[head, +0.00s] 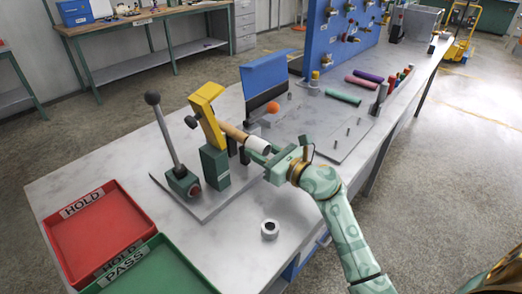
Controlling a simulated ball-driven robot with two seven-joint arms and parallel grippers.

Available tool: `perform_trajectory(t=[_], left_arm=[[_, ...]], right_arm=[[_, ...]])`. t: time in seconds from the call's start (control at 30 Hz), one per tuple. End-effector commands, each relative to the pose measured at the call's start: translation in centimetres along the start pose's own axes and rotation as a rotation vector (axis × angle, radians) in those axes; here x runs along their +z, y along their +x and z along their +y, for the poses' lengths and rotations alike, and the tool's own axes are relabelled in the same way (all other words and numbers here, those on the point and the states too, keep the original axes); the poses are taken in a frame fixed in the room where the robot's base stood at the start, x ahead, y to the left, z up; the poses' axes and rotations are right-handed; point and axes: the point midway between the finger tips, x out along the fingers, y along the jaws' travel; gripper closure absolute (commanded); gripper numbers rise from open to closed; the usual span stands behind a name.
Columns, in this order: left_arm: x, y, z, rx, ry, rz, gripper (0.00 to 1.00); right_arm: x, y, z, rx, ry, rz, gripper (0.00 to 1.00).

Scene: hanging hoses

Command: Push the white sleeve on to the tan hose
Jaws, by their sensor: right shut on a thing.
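The tan hose (231,131) sticks out to the right from under the yellow clamp arm (207,105) on the green block (215,166). The white sleeve (257,144) is in line with the hose at its right end. They look to meet, but I cannot tell whether the sleeve is around the hose or only against it. My right gripper (262,154) is shut on the sleeve from the right, and its fingers hide part of it. My left gripper is not in view.
A lever with a dark knob (153,99) stands left of the clamp. A metal ring (270,229) lies on the bench in front. A red tray (95,230) and a green tray (160,268) are at front left. An orange ball (273,107) and blue panel (265,75) are behind.

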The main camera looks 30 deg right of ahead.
Motion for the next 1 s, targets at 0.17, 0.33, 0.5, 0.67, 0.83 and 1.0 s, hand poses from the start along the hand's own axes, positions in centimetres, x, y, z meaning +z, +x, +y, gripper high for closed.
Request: perform_trajectory(t=[0.17,0.33,0.5,0.67,0.83,1.0], left_arm=[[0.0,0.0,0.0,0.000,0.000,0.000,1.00],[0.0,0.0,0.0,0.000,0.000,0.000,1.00],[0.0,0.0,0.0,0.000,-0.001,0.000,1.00],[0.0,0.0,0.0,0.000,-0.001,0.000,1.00],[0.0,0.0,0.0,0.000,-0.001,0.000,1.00],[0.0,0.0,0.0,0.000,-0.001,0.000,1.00]], right_arm=[[0.0,0.5,0.0,0.001,0.000,0.000,0.90],[0.1,0.9,0.0,0.000,0.000,-0.001,0.90],[0.0,1.3,0.0,0.000,-0.001,0.000,0.90],[0.0,1.7,0.0,0.000,-0.001,0.000,0.90],[0.1,2.2,0.0,0.001,-0.001,-0.001,0.90],[0.0,2.6,0.0,0.000,-0.001,0.000,0.90]])
